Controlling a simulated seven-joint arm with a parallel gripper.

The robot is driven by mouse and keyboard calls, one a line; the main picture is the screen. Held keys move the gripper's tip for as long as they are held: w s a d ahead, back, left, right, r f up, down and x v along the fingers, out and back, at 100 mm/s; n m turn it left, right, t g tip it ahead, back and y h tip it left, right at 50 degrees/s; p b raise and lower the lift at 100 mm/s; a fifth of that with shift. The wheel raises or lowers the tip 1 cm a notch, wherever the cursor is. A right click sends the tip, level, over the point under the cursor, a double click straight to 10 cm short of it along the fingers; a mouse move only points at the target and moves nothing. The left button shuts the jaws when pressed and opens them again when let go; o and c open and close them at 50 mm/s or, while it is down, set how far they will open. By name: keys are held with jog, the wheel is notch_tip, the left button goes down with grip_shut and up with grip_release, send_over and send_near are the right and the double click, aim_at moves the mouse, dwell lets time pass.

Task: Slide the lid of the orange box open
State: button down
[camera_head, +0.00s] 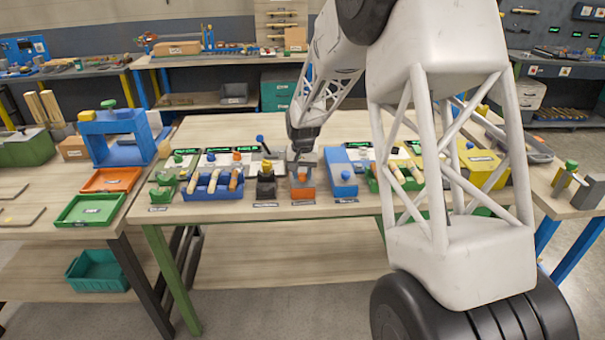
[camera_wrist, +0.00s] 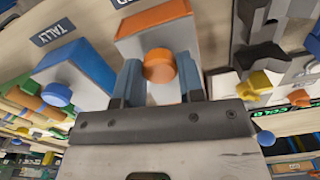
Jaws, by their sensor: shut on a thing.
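The orange box (camera_head: 303,193) stands near the front edge of the workbench, at the middle of the head view. In the wrist view its orange face (camera_wrist: 155,16) shows at the top, with a pale grey part (camera_wrist: 150,42) below it. A round orange knob (camera_wrist: 159,66) sits by this grey part. My gripper (camera_head: 303,162) is over the box, pointing down. In the wrist view its two blue-grey fingers (camera_wrist: 159,82) are closed on opposite sides of the knob. The fingers hide part of the box, and I cannot tell how far its lid is open.
A blue box (camera_head: 343,181) with a blue knob stands close on the right. A black item with a yellow top (camera_head: 266,186) stands close on the left. A blue holder with wooden handles (camera_head: 212,188) is further left. A narrow strip of bare bench (camera_head: 270,211) lies in front.

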jog(key=w, duration=1.3)
jog(key=shift+w, duration=0.25)
jog(key=c, duration=0.7)
grip_release()
jog(key=shift+c, duration=0.2)
jog(key=shift+r, duration=0.1)
notch_tip(320, 180, up, 8)
jog(key=shift+f, duration=0.2)
jog(key=shift+s, duration=0.1)
